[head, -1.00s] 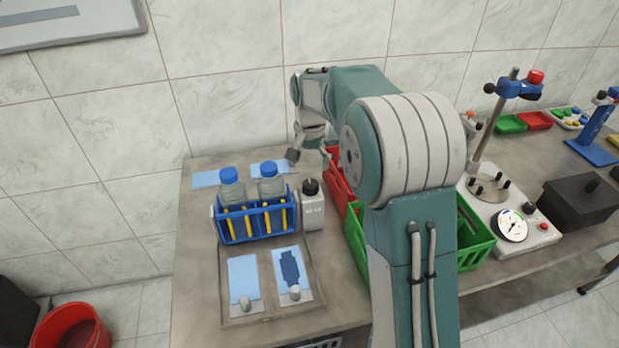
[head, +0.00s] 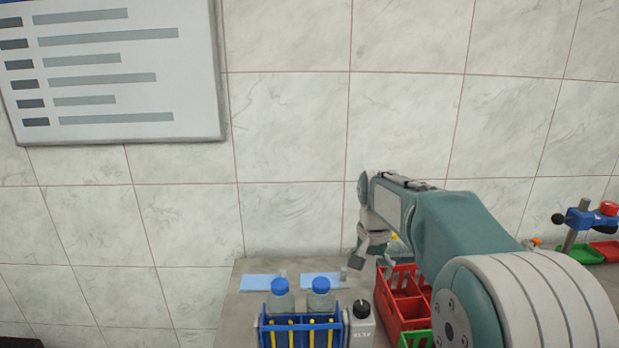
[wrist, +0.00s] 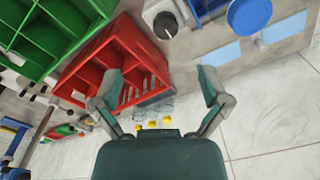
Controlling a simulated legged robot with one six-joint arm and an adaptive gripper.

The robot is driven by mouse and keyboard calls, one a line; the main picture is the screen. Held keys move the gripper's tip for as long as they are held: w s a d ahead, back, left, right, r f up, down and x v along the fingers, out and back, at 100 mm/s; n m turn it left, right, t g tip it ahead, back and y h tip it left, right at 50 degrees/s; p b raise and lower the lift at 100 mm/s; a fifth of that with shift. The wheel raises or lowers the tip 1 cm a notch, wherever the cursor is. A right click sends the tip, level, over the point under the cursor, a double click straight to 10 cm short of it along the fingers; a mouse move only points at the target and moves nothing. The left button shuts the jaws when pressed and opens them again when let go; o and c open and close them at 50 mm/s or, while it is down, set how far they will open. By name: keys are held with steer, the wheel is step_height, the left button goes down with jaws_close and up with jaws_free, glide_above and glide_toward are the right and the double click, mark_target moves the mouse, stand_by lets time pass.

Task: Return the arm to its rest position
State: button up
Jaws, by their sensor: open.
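My gripper (head: 370,255) hangs at the end of my bent arm in the head view, above the back of the bench, between the bottle rack and the red crate. In the wrist view my gripper (wrist: 162,92) shows its two fingers spread wide apart with nothing between them. Beyond the fingers lie the red crate (wrist: 92,62) and part of the bench top. My arm reaches from the lower right of the head view, and its lower part is out of frame.
A blue rack (head: 300,325) holds two blue-capped bottles. A white box with a black knob (head: 362,325) stands beside it. The red crate (head: 392,318) and a green crate (head: 416,340) are to the right. Light blue pads (head: 262,282) lie behind. The tiled wall is close behind the bench.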

steer(key=s+r+n+t, duration=0.1)
steer(key=s+r+n, duration=0.15)
steer(key=s, duration=0.55)
steer(key=s+r+n+t, duration=0.1)
steer(key=s+r+t, duration=0.15)
steer(key=s, duration=0.45)
steer(key=s+f+n+t, duration=0.1)
steer(key=s+f+n, duration=0.1)
steer(key=s, duration=1.1)
steer(key=shift+f, duration=0.45)
